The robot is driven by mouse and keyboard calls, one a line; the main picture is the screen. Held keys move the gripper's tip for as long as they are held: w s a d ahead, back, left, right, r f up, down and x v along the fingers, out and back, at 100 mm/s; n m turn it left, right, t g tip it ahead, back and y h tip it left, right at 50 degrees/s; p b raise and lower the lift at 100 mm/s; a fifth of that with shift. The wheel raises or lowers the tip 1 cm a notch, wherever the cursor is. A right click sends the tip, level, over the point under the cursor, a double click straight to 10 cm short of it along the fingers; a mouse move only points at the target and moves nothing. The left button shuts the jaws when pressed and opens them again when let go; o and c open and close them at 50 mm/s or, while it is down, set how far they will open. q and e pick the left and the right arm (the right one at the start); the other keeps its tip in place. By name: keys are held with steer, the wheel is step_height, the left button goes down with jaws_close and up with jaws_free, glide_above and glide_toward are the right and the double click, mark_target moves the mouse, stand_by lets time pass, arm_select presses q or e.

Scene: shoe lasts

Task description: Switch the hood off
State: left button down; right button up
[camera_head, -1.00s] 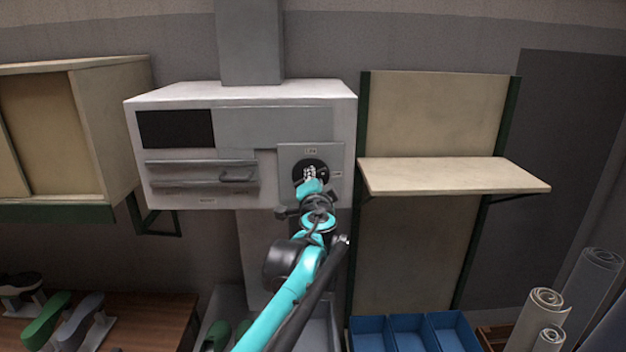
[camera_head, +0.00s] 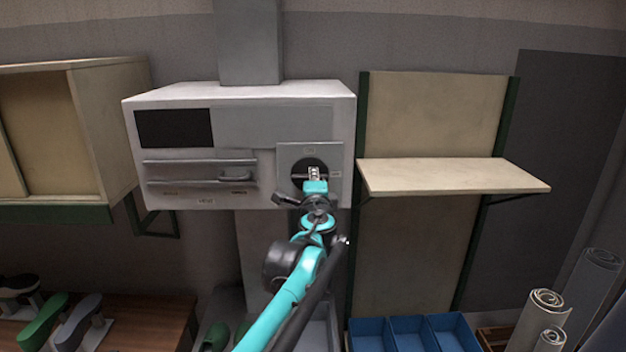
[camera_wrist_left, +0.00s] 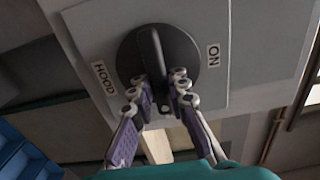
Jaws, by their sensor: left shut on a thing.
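The hood (camera_head: 250,100) is a pale grey box on the wall with a square duct above. Its switch plate (camera_head: 285,157) at the lower right carries a black round knob (camera_head: 298,170) with a raised bar. In the left wrist view the bar of the knob (camera_wrist_left: 152,55) stands nearly upright, between a HOOD label (camera_wrist_left: 103,78) at left and an ON label (camera_wrist_left: 213,55) at right. My left gripper (camera_head: 314,172) is shut on the knob's bar, with one finger on each side in the left wrist view (camera_wrist_left: 160,92). My right gripper is out of view.
A pale shelf (camera_head: 450,175) juts out right of the hood and a cabinet (camera_head: 95,130) hangs at left. Blue bins (camera_head: 410,335), rolled sheets (camera_head: 548,305) and a wooden table (camera_head: 145,315) with shoe lasts are below. The space before the hood's left half is clear.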

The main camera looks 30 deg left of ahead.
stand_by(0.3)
arm_select(q)
steer(key=c, duration=1.5)
jaws_free()
steer(key=shift+d, duration=0.1)
steer(key=shift+o, duration=0.2)
steer(key=v, duration=1.2)
steer(key=shift+f, duration=0.15)
